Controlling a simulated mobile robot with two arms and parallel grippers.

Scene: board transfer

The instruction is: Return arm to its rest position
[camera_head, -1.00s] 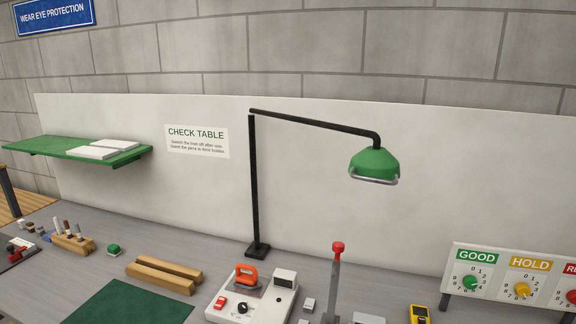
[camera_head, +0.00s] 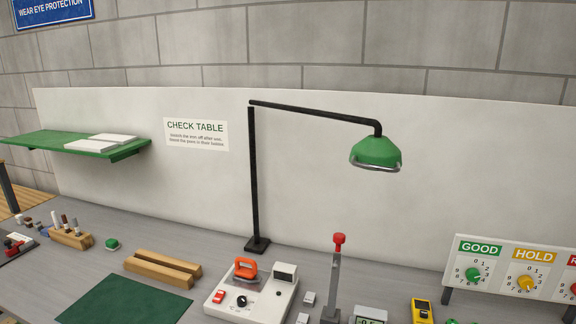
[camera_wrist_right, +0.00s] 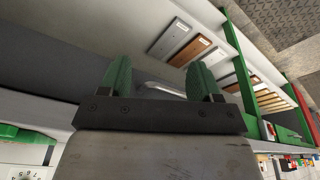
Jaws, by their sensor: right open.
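My right gripper (camera_wrist_right: 160,78) shows in the right wrist view with its two green fingers apart. It is open, with nothing between the fingers. A pale curved bar (camera_wrist_right: 163,89) shows behind the gap; I cannot tell what it belongs to. Neither gripper shows in the head view, and my left gripper is not in view at all.
The grey bench (camera_head: 60,287) carries a green mat (camera_head: 130,300), two wooden bars (camera_head: 160,270), a white device with an orange handle (camera_head: 250,293) and a red-knobbed lever (camera_head: 338,245). A green lamp (camera_head: 376,151) hangs above. A dial panel (camera_head: 505,267) stands at right.

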